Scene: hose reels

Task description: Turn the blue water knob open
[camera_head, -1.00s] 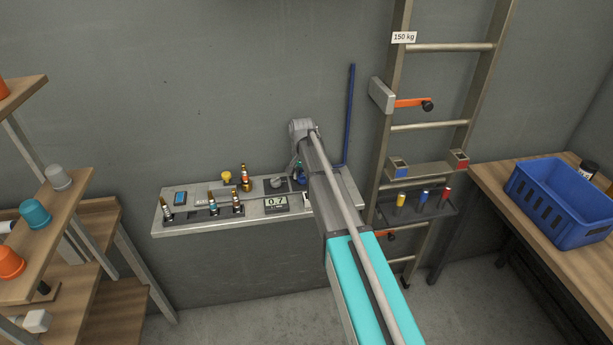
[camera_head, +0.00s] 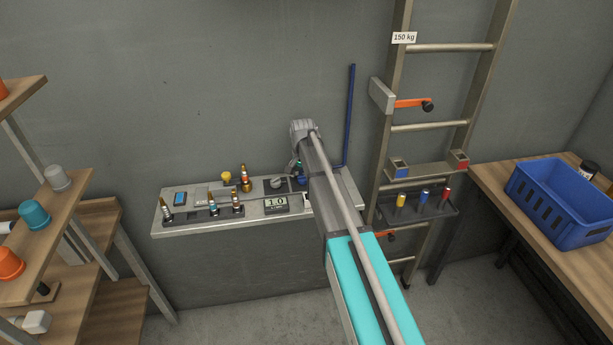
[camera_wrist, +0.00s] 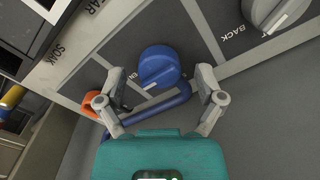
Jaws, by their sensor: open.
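The blue water knob (camera_wrist: 158,66) is near the middle of the wrist view, round with a paler mark on its lower face. My gripper (camera_wrist: 160,77) is open, with one finger to the left of the knob and one to the right. I see gaps between fingers and knob, and cannot tell how deep the fingers reach. In the head view, the blue knob (camera_head: 299,179) is small and partly hidden by my arm, at the right part of the wall panel.
A grey knob (camera_wrist: 276,12) sits on the panel by the word BACK. A blue pipe (camera_wrist: 160,108) and an orange part (camera_wrist: 92,106) lie below the blue knob. The grey shelf (camera_head: 215,224) carries several nozzles and a display (camera_head: 276,203) reading 1.0. A ladder (camera_head: 430,127) stands right of my arm.

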